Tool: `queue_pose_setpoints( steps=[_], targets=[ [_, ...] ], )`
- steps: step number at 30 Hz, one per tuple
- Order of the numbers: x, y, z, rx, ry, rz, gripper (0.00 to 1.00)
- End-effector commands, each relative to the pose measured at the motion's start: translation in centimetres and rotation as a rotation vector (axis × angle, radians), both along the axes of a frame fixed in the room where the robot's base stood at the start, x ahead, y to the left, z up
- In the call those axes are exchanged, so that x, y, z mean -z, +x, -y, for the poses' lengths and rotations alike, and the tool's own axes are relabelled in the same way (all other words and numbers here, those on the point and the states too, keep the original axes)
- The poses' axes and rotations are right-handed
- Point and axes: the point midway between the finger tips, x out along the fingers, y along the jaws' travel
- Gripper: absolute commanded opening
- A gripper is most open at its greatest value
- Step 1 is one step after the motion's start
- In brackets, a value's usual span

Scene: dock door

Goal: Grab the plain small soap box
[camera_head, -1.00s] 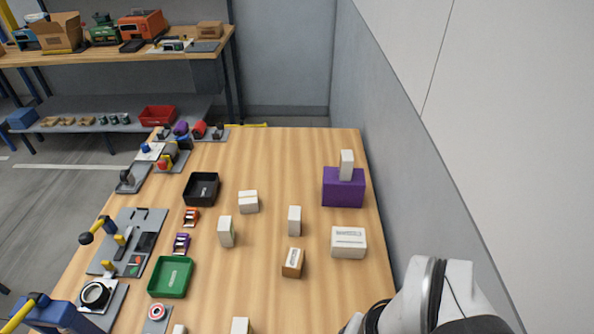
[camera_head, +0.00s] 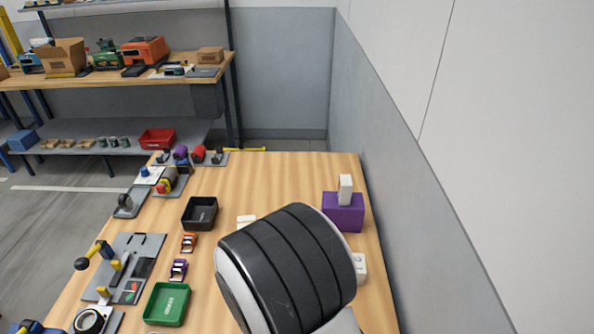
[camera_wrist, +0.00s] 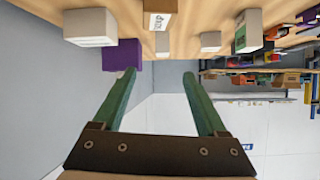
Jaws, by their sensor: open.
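Several plain white boxes stand on the wooden table, and I cannot tell for sure which is the small soap box. In the head view one upright white box (camera_head: 345,190) stands on a purple box (camera_head: 343,212). Another white box (camera_head: 246,221) shows partly behind my arm, and a larger one (camera_head: 361,268) at its right. My gripper (camera_wrist: 159,73) is open and empty in the wrist view, which looks upside down. Ahead of it are small white boxes (camera_wrist: 210,42) (camera_wrist: 162,45) and a printed white box (camera_wrist: 247,31). My arm hides the middle boxes in the head view.
A brown box (camera_wrist: 160,13), a large white box (camera_wrist: 90,27) and the purple box (camera_wrist: 121,56) are near the gripper. A black tray (camera_head: 200,213) and green tray (camera_head: 167,304) lie left. A wall (camera_head: 385,150) borders the table's right side.

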Motion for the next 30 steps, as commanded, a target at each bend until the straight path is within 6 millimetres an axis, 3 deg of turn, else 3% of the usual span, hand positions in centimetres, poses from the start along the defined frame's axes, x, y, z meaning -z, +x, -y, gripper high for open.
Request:
queue_pose_setpoints(
  steps=[5,15,25,30],
  targets=[
    [0.0,0.4,-0.5,-0.042,-0.105,0.102,0.75],
    [3.3,8.5,0.1,-0.041,-0.106,0.107,0.75],
    [5.5,13.5,0.2,-0.043,-0.106,0.107,0.75],
    [6.0,14.6,0.3,-0.045,-0.107,0.106,0.75]
  ],
)
